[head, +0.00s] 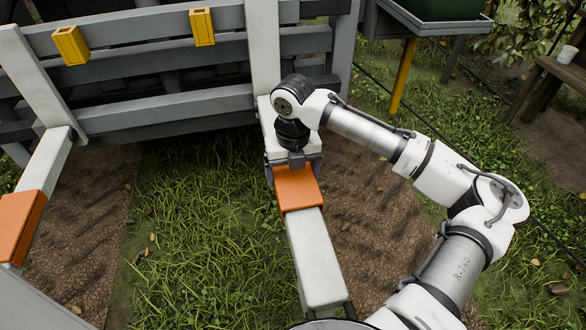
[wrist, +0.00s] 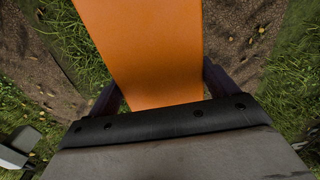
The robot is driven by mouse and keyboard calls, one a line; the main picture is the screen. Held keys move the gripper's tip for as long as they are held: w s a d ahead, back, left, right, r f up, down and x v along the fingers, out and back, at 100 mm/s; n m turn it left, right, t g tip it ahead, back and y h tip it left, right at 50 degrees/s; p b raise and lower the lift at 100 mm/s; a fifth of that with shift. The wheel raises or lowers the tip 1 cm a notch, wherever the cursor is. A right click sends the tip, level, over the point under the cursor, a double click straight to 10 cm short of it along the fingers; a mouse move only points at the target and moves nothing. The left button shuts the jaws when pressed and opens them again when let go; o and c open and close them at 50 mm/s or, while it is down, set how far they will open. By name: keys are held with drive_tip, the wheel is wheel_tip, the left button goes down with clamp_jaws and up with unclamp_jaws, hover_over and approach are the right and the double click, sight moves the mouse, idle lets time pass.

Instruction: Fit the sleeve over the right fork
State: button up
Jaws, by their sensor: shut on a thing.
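The orange sleeve (head: 299,190) lies in line with the pale right fork (head: 316,262) in the head view. The bare fork runs out of its near end, and a pale bar shows beyond my gripper. The sleeve appears to be around the fork, though its far end is hidden under my wrist. My gripper (head: 296,172) points down and is shut on the sleeve, one dark finger on each side. In the wrist view the sleeve (wrist: 150,50) fills the middle between the fingers. A second orange sleeve (head: 20,225) is on the left fork (head: 48,160).
Grass and bare soil lie between the forks. A green-topped stand (head: 430,12) is at the back right, and a wooden bench with a white cup (head: 567,54) at the far right.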

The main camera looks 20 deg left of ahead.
idle(0.4)
drive_tip(key=o, duration=0.9)
drive_tip(key=shift+o, duration=0.2)
drive_tip(key=shift+r+p, duration=3.55)
drive_tip(key=shift+p, duration=0.05)
drive_tip(key=shift+f, duration=0.1)
